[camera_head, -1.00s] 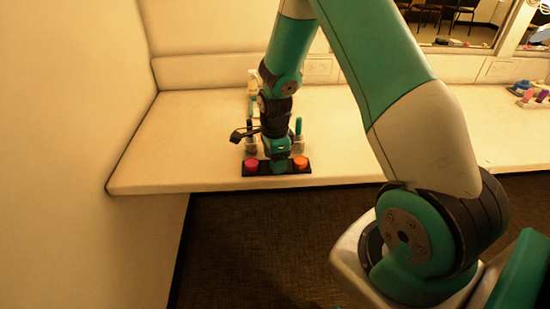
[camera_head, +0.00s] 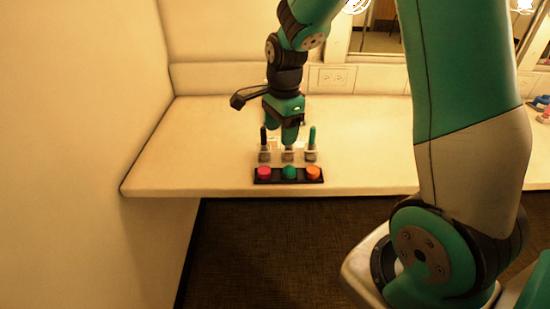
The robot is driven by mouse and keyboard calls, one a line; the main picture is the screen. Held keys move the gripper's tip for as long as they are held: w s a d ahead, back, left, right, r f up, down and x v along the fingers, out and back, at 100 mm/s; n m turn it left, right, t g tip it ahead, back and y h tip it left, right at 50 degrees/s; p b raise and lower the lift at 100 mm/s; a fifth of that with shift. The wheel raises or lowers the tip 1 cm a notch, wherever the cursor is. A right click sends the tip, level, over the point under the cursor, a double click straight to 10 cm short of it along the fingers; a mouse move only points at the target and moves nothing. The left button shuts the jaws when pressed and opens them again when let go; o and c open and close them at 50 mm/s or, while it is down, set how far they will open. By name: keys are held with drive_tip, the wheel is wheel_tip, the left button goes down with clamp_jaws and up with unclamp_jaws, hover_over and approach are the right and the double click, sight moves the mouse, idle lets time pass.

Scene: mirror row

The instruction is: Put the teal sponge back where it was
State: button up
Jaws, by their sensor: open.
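A round teal sponge (camera_head: 289,172) sits in the middle of a black tray (camera_head: 277,180) near the counter's front edge, between a pink round piece (camera_head: 264,173) and an orange one (camera_head: 314,173). My gripper (camera_head: 281,138) points down, open, and appears above and behind the tray, apart from the teal sponge. No held object shows between its fingers. The fingers partly cover the small holders behind the tray.
Behind the tray stand small clear holders (camera_head: 311,156), with a dark upright item (camera_head: 263,138) at left and a teal one (camera_head: 312,136) at right. A wall closes the left side. The counter (camera_head: 385,145) is clear to the right, with small colored items at the far right edge.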

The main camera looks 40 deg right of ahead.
drive_tip(key=s+a+r+n+y, duration=0.1)
drive_tip(key=s+a+r+n, duration=0.4)
drive_tip(key=s+a+n, duration=0.4)
drive_tip(key=s+a+r+n+y, duration=0.2)
drive_tip(key=s+a+r+n, duration=0.4)
drive_tip(key=n, duration=1.1)
drive_tip(key=s+a, duration=0.3)
drive_tip(key=s, duration=0.3)
drive_tip(key=shift+s+a+y, duration=0.2)
drive_tip(key=shift+a+y, duration=0.1)
drive_tip(key=shift+a, duration=0.1)
wheel_tip(320, 180, up, 2)
drive_tip(key=shift+r+p, duration=0.15)
drive_tip(key=shift+p, duration=1.1)
